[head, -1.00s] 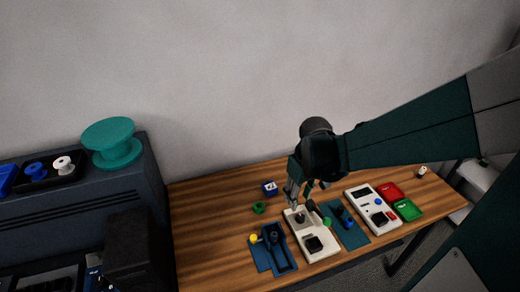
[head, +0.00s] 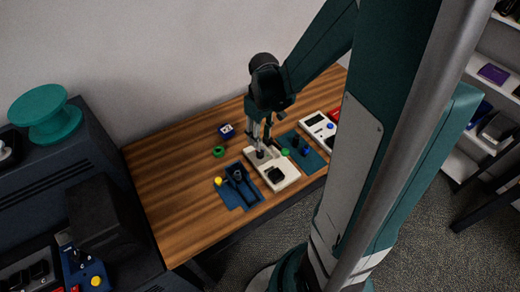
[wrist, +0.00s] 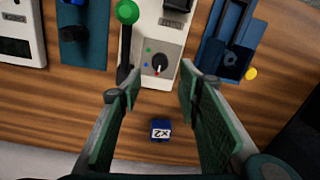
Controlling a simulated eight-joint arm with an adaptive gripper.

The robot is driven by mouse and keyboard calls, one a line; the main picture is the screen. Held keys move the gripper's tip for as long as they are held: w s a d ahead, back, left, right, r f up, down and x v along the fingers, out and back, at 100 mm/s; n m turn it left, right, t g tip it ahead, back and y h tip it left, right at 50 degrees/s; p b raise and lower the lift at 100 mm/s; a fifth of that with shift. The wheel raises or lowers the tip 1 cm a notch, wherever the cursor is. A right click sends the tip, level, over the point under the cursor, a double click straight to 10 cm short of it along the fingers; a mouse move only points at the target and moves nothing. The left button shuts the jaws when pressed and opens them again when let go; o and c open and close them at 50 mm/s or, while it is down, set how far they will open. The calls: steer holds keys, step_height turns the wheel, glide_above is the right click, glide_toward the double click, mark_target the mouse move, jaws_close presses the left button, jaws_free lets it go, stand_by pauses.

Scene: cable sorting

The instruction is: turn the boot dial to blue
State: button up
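The boot dial (wrist: 160,62) is a small black knob on a pale panel (wrist: 172,28). Green and blue marks sit to its left in the wrist view, and a red mark shows at its lower edge. I cannot tell for sure which colour it points to. My gripper (wrist: 160,88) is open and empty, its two fingers spread either side of the dial's line and apart from it. In the head view the gripper (head: 262,142) hangs over the far end of the pale panel (head: 285,182), and its fingers partly hide the dial there.
A green-knobbed lever (wrist: 127,12) stands beside the dial. A blue "x2" block (wrist: 160,130) and a green ring (head: 218,151) lie on the wooden table. The table's left side (head: 160,180) is clear.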

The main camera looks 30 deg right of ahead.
mark_target(260, 152)
steer(key=shift+f, duration=0.1)
steer(key=shift+a+f+b, duration=0.15)
steer(key=shift+f+b, duration=0.3)
steer(key=shift+f, duration=3.3)
steer(key=c, duration=0.9)
